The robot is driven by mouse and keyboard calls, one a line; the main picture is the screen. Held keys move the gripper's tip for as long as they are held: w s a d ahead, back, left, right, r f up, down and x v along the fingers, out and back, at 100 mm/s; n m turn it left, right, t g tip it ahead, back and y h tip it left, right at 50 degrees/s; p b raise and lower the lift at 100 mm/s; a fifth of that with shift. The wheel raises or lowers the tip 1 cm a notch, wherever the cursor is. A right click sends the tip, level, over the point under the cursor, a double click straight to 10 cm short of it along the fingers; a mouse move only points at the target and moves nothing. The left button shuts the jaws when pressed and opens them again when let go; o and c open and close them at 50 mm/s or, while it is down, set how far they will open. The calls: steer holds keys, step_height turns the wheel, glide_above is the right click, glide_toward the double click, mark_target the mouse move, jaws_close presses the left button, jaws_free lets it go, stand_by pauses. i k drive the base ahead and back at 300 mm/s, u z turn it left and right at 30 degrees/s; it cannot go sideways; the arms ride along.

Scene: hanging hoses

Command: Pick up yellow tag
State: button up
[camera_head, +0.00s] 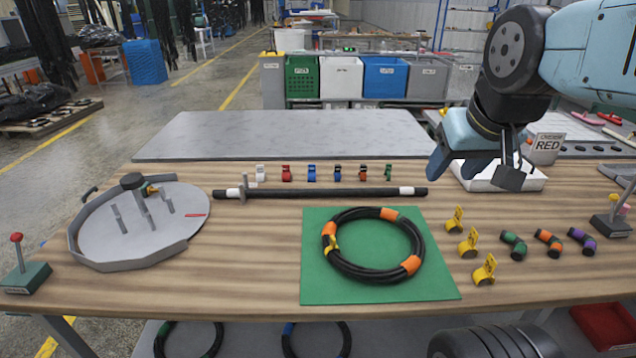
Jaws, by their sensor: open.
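Three yellow tags stand in a slanting row on the wooden table, right of the green mat: a far tag (455,219), a middle tag (468,242) and a near tag (485,269). Another small yellow tag (333,244) is on the left side of the coiled black hose (368,277), which has orange bands and lies on the green mat (320,292). My gripper (488,170) is at the upper right, open, above the far part of the table and beyond the three tags. I see nothing held in it. Its exact height is hard to tell.
Green, orange and purple-banded black fittings (548,243) lie right of the tags. A black rod (320,192) and small coloured clips (311,173) lie at the back. A round grey fixture (165,235) stands left.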

mark_target(472, 237)
steer(key=u, duration=1.4)
steer(key=i, duration=0.1)
steer(key=z, duration=2.9)
steer(key=k, duration=1.65)
steer(key=u, duration=0.4)
steer(key=i, duration=1)
